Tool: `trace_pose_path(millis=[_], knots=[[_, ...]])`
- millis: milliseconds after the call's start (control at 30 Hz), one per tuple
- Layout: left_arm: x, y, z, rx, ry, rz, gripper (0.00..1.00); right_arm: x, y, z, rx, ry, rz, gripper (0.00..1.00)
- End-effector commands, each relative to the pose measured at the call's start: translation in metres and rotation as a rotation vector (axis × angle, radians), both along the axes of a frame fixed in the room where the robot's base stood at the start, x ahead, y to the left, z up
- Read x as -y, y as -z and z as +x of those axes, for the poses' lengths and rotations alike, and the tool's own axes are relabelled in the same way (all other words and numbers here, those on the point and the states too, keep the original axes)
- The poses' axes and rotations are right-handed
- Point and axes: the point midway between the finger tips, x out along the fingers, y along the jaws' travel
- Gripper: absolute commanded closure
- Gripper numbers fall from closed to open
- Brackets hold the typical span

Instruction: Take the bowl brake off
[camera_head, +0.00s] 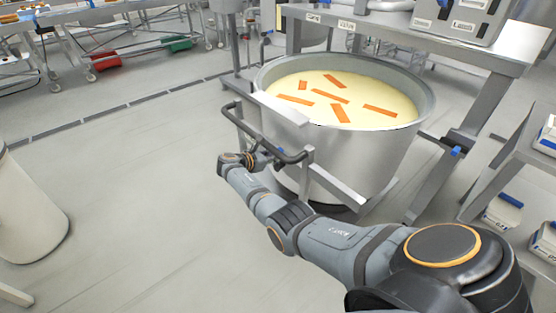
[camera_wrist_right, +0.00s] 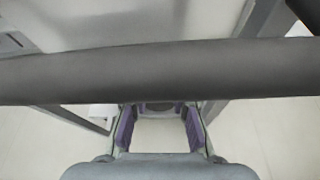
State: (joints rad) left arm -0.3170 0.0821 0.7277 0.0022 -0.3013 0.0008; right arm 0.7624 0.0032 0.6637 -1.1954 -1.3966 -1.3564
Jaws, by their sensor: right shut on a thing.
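The large steel bowl (camera_head: 350,160), full of pale yellow mass with several orange strips on it, stands in a frame with a dark handle bar (camera_head: 293,158). My right gripper (camera_head: 262,160) is low beside this bar, at the bowl's near left side. In the right wrist view the dark bar (camera_wrist_right: 150,72) crosses in front of the fingers. The purple-padded fingers of my right gripper (camera_wrist_right: 160,122) show below it, with a dark part between them. I take this held part to be the brake lever, but the bar hides most of it. My left gripper is out of view.
A steel bench (camera_head: 400,38) with a grey machine stands behind the bowl. A shelf with white boxes (camera_head: 503,210) is at the right. A pale bin (camera_head: 25,215) stands at the left. The floor left of the bowl is clear.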

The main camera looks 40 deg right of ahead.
Motion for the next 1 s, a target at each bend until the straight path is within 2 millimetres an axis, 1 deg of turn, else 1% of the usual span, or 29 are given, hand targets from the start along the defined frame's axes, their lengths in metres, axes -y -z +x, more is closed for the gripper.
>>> trace_pose_path(millis=[33,200,333,833,867,1000], knots=[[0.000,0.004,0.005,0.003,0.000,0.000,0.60,0.000,0.003,0.003,-0.022,-0.002,-0.002,1.00],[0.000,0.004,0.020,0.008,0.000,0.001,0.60,-0.001,0.002,0.006,-0.088,-0.001,-0.007,1.00],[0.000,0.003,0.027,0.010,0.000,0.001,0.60,-0.001,0.001,0.008,-0.117,-0.002,-0.009,1.00],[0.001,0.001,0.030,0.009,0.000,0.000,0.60,-0.001,0.000,0.008,-0.135,-0.002,-0.010,1.00],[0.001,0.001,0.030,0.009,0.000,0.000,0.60,-0.001,0.000,0.008,-0.135,-0.002,-0.010,0.77],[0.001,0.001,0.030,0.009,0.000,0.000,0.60,-0.001,0.000,0.008,-0.134,-0.002,-0.010,0.58]])
